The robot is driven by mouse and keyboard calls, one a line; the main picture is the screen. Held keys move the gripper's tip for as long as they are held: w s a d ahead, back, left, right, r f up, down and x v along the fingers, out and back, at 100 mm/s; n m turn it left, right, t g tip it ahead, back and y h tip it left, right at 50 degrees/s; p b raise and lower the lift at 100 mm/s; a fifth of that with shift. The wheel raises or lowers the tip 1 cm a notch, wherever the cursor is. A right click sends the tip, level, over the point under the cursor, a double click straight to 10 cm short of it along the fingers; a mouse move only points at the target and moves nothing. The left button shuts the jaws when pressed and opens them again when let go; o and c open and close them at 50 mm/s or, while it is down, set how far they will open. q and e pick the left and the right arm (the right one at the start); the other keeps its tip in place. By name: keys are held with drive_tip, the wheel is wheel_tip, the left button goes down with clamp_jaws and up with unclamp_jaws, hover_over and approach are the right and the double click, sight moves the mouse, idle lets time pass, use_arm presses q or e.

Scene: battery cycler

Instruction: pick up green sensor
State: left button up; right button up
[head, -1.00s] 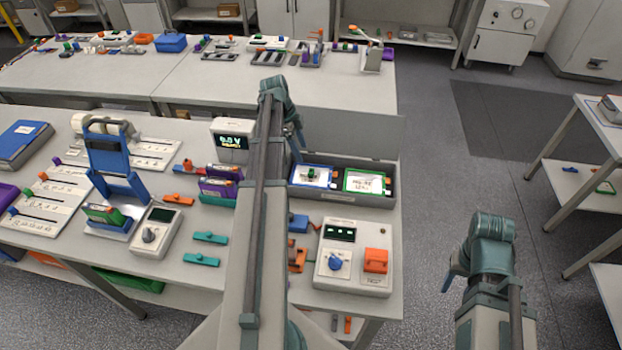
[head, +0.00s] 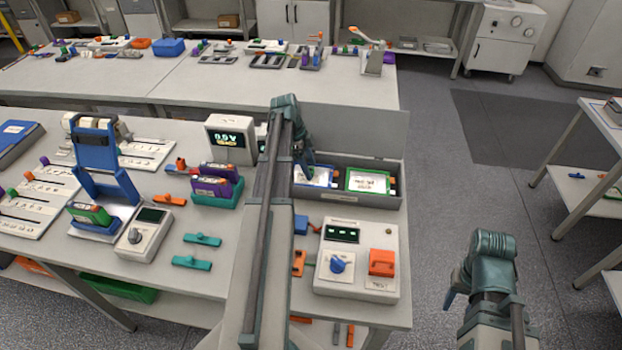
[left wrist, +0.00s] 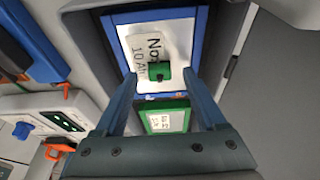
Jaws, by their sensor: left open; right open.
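The green sensor (left wrist: 162,74) is a small green block with a dark middle. It lies on a blue-framed white card (left wrist: 185,45) in a grey bin. In the left wrist view the fingers of my open left gripper (left wrist: 163,80) show on either side of the sensor, with nothing held. I cannot tell how high they are above it. In the head view my left gripper (head: 309,170) is over the blue-framed card and hides the sensor. My right gripper (head: 453,298) is open, right of the bench and far from the bin; its fingers are barely visible.
The bin's second compartment holds a green-framed card (head: 368,182). The bin walls (head: 400,170) stand close around the left gripper. A tester box (head: 356,262) with a blue knob and orange part stands in front. A display unit (head: 231,140) stands to the left.

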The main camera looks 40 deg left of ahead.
use_arm(q)
drive_tip(key=shift+d+f, duration=0.1)
drive_tip(key=shift+f, duration=0.3)
drive_tip(key=shift+r, duration=0.1)
use_arm(e)
drive_tip(key=shift+f, duration=0.3)
use_arm(q)
clamp_jaws()
drive_tip(key=shift+r, duration=0.1)
use_arm(e)
drive_tip(key=shift+r, duration=0.1)
use_arm(q)
drive_tip(key=shift+r+p, duration=0.5)
drive_tip(key=shift+p, duration=0.15)
wheel_tip(320, 180, up, 3)
drive_tip(key=p, duration=0.3)
drive_tip(key=s+d, duration=0.2)
drive_tip(key=s, duration=1.3)
drive_tip(key=shift+s+d+r+p, duration=0.25)
drive_tip(key=shift+s+r+p, duration=0.15)
use_arm(e)
wheel_tip(320, 180, up, 5)
drive_tip(key=shift+f, duration=0.1)
